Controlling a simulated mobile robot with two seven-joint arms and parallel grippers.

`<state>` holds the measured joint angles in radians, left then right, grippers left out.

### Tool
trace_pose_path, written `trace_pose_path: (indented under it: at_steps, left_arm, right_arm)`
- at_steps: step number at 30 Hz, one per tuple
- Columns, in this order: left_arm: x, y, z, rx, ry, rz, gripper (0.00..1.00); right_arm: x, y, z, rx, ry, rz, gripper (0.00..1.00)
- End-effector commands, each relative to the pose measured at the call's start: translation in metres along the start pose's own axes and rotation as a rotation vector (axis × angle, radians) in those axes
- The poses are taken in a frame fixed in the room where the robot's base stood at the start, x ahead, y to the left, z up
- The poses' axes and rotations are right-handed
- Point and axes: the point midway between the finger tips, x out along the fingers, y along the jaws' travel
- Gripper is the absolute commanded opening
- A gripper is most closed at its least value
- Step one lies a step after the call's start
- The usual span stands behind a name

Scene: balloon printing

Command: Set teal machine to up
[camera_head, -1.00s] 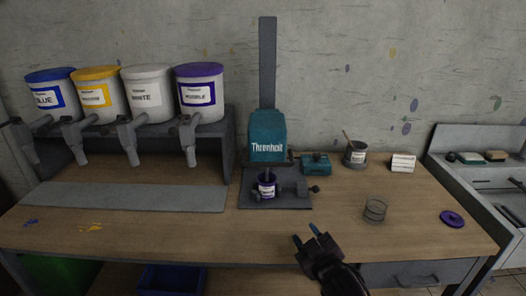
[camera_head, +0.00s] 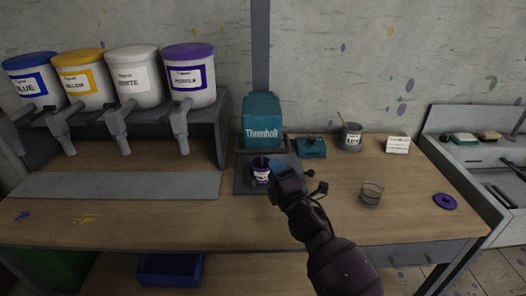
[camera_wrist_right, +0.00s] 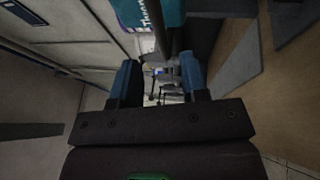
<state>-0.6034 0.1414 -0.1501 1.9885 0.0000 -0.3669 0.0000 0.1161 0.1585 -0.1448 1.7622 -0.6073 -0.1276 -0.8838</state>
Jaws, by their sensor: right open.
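The teal machine (camera_head: 263,122), labelled Threnholt, stands at the back of the bench on a tall grey column. A small purple-banded can (camera_head: 260,177) sits on its dark base plate (camera_head: 244,186), below the teal head. My right gripper (camera_head: 276,165) is in front of the machine's lower right, just right of the can, and covers part of the base and clamp. In the right wrist view, its blue fingertips (camera_wrist_right: 160,76) are apart, with a grey bar of the machine between or beyond them. The teal head (camera_wrist_right: 148,12) shows at the top. Contact cannot be told. My left gripper is not in view.
Several paint buckets (camera_head: 135,78) with spouts stand on a grey rack at left. A teal box (camera_head: 310,148), a grey cup (camera_head: 351,138), a wire holder (camera_head: 370,194) and a purple lid (camera_head: 444,202) are at right.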

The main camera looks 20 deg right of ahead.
Motion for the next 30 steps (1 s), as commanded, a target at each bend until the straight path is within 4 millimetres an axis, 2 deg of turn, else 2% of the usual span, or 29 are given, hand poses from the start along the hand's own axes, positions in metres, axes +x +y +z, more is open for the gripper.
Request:
trace_pose_path:
  at_steps: [3,9,15,20,28,30]
  left_arm:
    - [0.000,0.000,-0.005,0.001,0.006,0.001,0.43]
    - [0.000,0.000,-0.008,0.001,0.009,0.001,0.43]
    - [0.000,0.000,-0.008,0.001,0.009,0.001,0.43]
    - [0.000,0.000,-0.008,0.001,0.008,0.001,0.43]
    - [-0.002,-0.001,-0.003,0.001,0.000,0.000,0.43]
    - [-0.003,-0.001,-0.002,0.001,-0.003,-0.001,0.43]
  right_arm:
    - [0.022,0.002,0.000,0.001,0.000,0.003,0.41]
    - [0.055,0.001,-0.001,0.003,0.000,0.001,0.41]
    - [0.076,0.000,0.000,0.003,-0.001,-0.001,0.41]
    - [0.083,0.000,0.000,0.004,0.000,0.000,0.41]
    - [0.084,0.000,0.000,0.004,0.000,-0.001,0.41]
    - [0.084,0.000,0.000,0.004,0.000,-0.001,0.32]
